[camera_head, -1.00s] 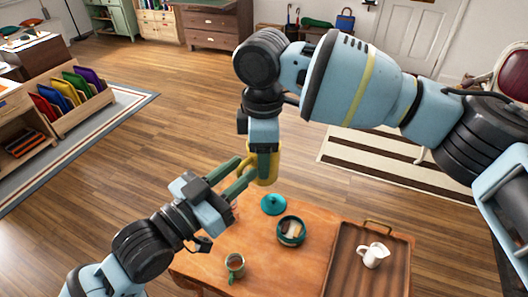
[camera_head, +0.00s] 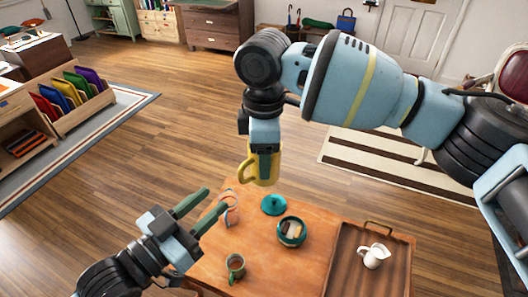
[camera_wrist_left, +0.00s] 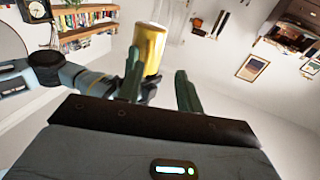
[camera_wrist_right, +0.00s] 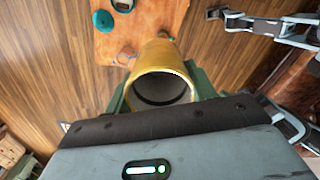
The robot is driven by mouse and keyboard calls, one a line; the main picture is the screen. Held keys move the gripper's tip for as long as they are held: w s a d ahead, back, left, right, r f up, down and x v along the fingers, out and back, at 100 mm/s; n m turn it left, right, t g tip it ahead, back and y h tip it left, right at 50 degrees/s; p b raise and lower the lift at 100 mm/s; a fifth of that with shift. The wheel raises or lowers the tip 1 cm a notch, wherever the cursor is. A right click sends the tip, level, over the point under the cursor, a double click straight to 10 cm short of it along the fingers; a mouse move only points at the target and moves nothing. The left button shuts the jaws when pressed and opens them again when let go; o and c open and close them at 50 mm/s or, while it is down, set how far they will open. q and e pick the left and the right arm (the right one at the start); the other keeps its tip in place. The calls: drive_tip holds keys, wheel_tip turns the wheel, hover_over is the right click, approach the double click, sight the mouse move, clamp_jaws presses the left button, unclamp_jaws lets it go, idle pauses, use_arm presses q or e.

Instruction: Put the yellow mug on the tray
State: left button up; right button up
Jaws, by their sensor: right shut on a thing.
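The yellow mug (camera_head: 262,166) hangs in the air beyond the far edge of the table, with its handle toward the left. My right gripper (camera_head: 264,150) is shut on it from above; the right wrist view shows the mug (camera_wrist_right: 160,80) between the fingers, its open mouth facing the camera. My left gripper (camera_head: 208,212) is open and empty, below and left of the mug and apart from it. The left wrist view shows the mug (camera_wrist_left: 149,48) beyond the spread fingers. The brown tray (camera_head: 343,270) lies on the right part of the table and holds a white jug (camera_head: 374,256).
On the wooden table (camera_head: 270,268) stand a green mug (camera_head: 236,268), a teal bowl (camera_head: 291,232) with things in it, a teal lid (camera_head: 274,205) and a pinkish mug (camera_head: 231,212). The tray's near and left parts are bare.

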use_arm(q)
drive_tip(key=s+a+f+n+g+y, duration=0.1)
drive_tip(key=s+a+f+n+y, duration=0.15)
drive_tip(key=f, duration=0.65)
drive_tip(key=s+a+f+n+g+y, duration=0.1)
drive_tip(key=a+f+y, duration=0.15)
drive_tip(key=f, duration=0.75)
drive_tip(key=s+a+f+g+y, duration=0.1)
drive_tip(key=s+f+g+y, duration=0.1)
drive_tip(key=s+f, duration=0.5)
drive_tip(key=s+a+f+n+g+y, duration=0.1)
drive_tip(key=s+f+g, duration=0.1)
drive_tip(key=s+f, duration=0.5)
drive_tip(key=shift+s+a+f+y, duration=0.35)
drive_tip(key=shift+s+f+y, duration=0.05)
drive_tip(key=shift+f, duration=0.5)
drive_tip(key=shift+n, duration=0.25)
